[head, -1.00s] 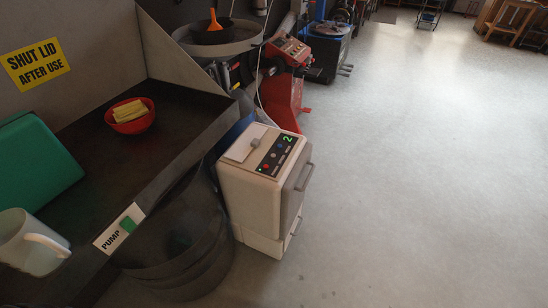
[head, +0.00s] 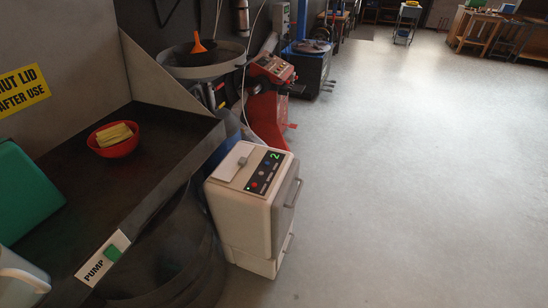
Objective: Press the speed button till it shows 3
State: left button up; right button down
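A white box-shaped machine (head: 246,205) stands on the floor just left of the picture's middle. Its sloped top has a dark control panel (head: 264,171) with a column of small buttons, one of them red (head: 254,187). A green display (head: 276,156) at the panel's far end reads 2. Which button is the speed button is too small to tell. A light plate with a grey knob (head: 243,161) sits left of the panel. Neither of my grippers is in view.
A dark parts-washer basin (head: 165,150) on a drum holds a red bowl (head: 117,148) of yellow sponges, with a PUMP switch (head: 112,253) on its front edge. A red machine (head: 268,105) stands behind. The floor (head: 400,190) to the right is clear.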

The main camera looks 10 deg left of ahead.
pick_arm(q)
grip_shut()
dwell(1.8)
